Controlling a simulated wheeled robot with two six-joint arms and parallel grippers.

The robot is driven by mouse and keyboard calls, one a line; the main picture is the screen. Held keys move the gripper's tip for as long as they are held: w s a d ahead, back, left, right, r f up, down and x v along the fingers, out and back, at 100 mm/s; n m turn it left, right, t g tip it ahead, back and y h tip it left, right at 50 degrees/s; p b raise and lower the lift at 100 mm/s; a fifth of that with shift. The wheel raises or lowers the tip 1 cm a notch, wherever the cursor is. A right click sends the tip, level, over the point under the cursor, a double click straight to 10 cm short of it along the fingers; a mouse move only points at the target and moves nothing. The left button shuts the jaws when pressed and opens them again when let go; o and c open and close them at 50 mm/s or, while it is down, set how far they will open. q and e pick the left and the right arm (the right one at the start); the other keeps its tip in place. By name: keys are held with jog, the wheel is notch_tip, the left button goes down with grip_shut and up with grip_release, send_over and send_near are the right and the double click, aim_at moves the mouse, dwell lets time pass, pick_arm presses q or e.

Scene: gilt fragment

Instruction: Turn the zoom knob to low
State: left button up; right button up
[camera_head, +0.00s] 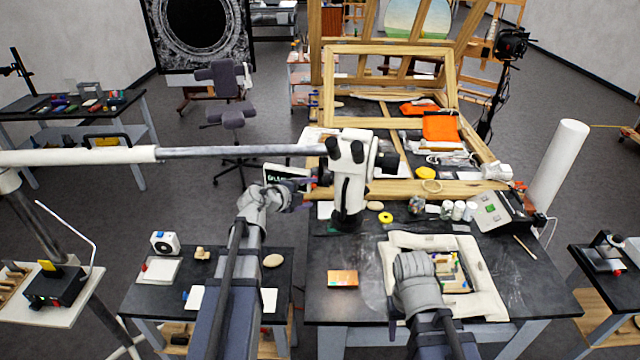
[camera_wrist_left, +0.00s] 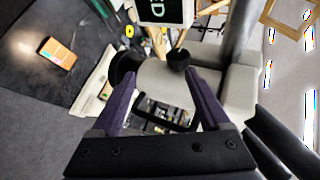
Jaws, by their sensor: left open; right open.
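The white microscope (camera_head: 347,190) hangs on a long boom arm above the back of the middle table. In the left wrist view its pale body (camera_wrist_left: 165,85) fills the space past my fingers. A dark round knob (camera_wrist_left: 178,59) stands on that body, close to the right fingertip; a larger dark knob (camera_wrist_left: 125,68) is by the left fingertip. I cannot read which is the zoom knob or its setting. My left gripper (camera_head: 312,184) is open just left of the microscope, its purple fingers (camera_wrist_left: 160,76) apart with nothing held. My right arm's end is over the padded frame; its fingers are hidden.
The boom (camera_head: 240,151) crosses from the left. A small black display (camera_head: 287,174) with lettering stands behind my left gripper. A padded cream frame (camera_head: 490,290) and an orange box (camera_head: 342,279) lie on the middle table. Jars and a yellow tape roll (camera_head: 386,217) stand further back.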

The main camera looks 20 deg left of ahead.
pick_arm(q)
jog(key=s, duration=0.1)
jog(key=s+a, duration=0.1)
jog(key=s, duration=0.1)
jog(key=s+a, duration=0.1)
jog(key=s, duration=0.1)
dwell(0.4)
